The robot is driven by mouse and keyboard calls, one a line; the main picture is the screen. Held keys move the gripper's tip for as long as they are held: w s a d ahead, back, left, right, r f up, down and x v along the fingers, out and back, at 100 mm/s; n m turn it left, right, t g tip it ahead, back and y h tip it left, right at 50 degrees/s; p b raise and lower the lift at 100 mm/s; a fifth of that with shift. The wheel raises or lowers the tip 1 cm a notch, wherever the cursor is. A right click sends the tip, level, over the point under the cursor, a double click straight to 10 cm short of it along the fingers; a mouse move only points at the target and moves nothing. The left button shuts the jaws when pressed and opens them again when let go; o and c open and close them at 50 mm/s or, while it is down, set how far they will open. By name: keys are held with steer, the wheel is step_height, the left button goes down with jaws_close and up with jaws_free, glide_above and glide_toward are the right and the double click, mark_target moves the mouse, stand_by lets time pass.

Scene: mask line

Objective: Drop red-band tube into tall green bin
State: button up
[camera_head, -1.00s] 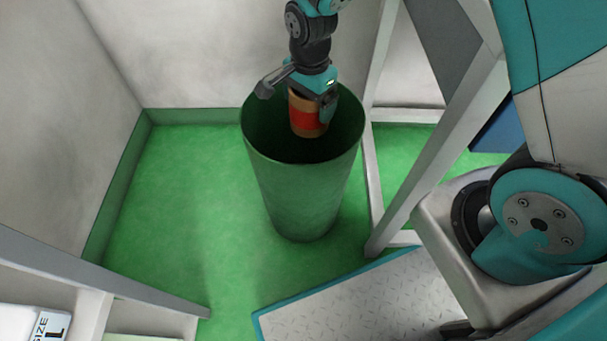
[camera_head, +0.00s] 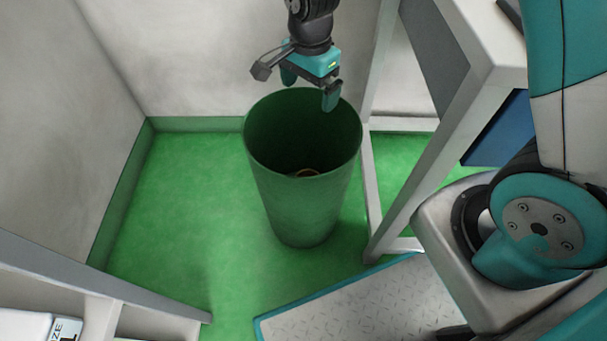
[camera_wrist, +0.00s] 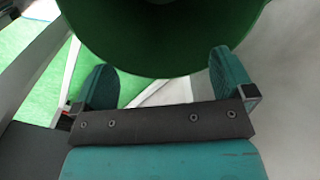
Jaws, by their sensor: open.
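The tall green bin (camera_head: 302,195) stands upright on the green floor in the head view. Its rim and outer wall fill the top of the wrist view (camera_wrist: 160,40). A brownish ring-shaped edge (camera_head: 306,173) shows low inside the bin, probably the tube's end; its red band is not visible. My gripper (camera_head: 309,92) is open and empty, over the back part of the bin's rim. Its two teal fingers also show spread apart in the wrist view (camera_wrist: 160,84).
A white table frame (camera_head: 415,170) stands close to the right of the bin. Walls (camera_head: 230,50) rise behind and to the left. A tread-plate platform (camera_head: 350,310) lies in front, and a shelf (camera_head: 110,300) is at lower left. Green floor left of the bin is clear.

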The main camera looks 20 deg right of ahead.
step_height(320, 180, up, 10)
steer(key=p, duration=0.2)
steer(key=shift+p, duration=0.4)
steer(key=shift+f, duration=0.1)
